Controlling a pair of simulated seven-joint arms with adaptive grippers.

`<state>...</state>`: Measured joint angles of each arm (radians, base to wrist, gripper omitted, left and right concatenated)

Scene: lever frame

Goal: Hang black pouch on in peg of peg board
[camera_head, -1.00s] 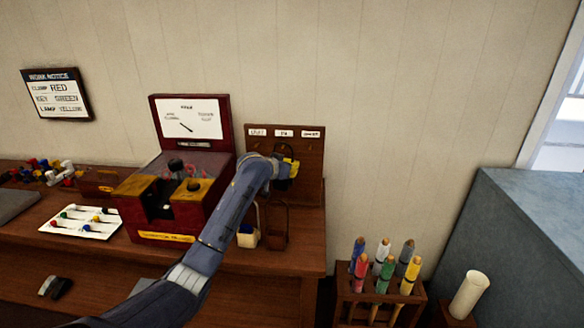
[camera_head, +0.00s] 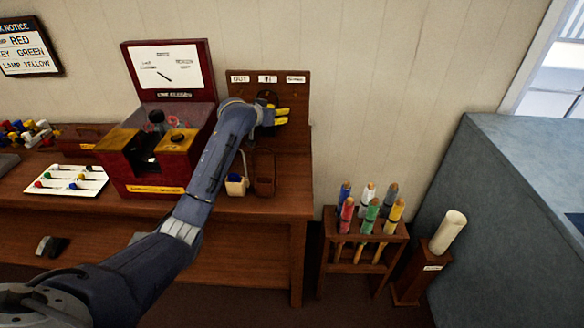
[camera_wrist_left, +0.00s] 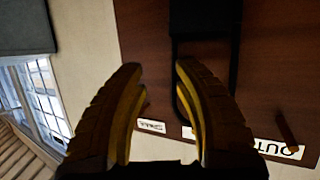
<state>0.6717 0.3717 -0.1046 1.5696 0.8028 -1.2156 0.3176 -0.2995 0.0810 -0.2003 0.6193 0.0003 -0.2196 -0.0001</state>
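The wooden peg board (camera_head: 299,105) stands at the back right of the bench with three white labels, OUT, IN and a third, along its top. My left gripper (camera_head: 282,116) is in front of its middle. In the left wrist view, the gripper (camera_wrist_left: 158,68) has its yellow fingers apart with clear space between them. The black pouch (camera_wrist_left: 205,20) is against the board beyond the fingers. Its strap loop runs toward the IN label, partly behind one finger. I cannot see the strap's contact with the in peg. The OUT peg (camera_wrist_left: 287,130) is bare. My right gripper is out of view.
A red box with a dial panel (camera_head: 168,68) stands left of the board. A rack of coloured tubes (camera_head: 365,240) stands on the lower right.

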